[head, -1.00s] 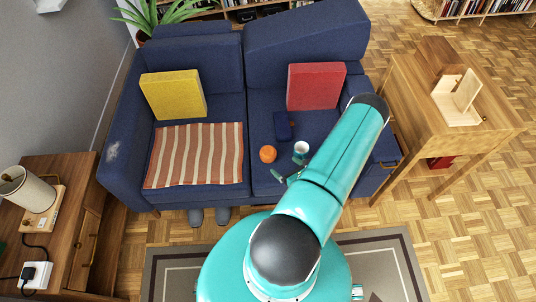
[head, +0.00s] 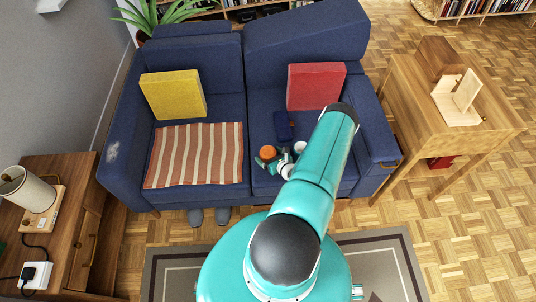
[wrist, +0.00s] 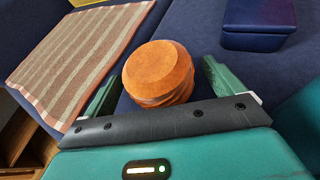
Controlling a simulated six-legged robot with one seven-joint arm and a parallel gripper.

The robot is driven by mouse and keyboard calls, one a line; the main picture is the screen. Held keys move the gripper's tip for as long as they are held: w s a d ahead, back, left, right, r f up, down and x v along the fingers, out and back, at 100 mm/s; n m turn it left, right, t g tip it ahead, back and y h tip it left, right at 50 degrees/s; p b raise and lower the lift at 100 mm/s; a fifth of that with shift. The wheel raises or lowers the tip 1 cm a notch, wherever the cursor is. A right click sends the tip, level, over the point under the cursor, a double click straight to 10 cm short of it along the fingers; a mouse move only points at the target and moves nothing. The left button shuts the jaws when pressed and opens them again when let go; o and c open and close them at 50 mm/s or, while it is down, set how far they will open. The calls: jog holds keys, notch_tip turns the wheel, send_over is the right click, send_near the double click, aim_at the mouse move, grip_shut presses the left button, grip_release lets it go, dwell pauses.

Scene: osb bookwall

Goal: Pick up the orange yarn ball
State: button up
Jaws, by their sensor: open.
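The orange yarn ball (head: 267,153) rests on the right seat of the blue sofa, near its front. My gripper also shows in the head view (head: 270,162), low at the ball, partly hidden by my arm. It is open, and I cannot tell whether either finger touches the ball.
A striped blanket (head: 195,156) covers the left seat. A red cushion (head: 315,86) and a yellow cushion (head: 173,94) lean at the back.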

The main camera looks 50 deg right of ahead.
jog(key=shift+w+d+f, duration=0.1)
jog(key=shift+w+f, duration=0.05)
jog(key=shift+w, duration=0.2)
jog(key=c, duration=1)
jog(key=shift+c, duration=0.2)
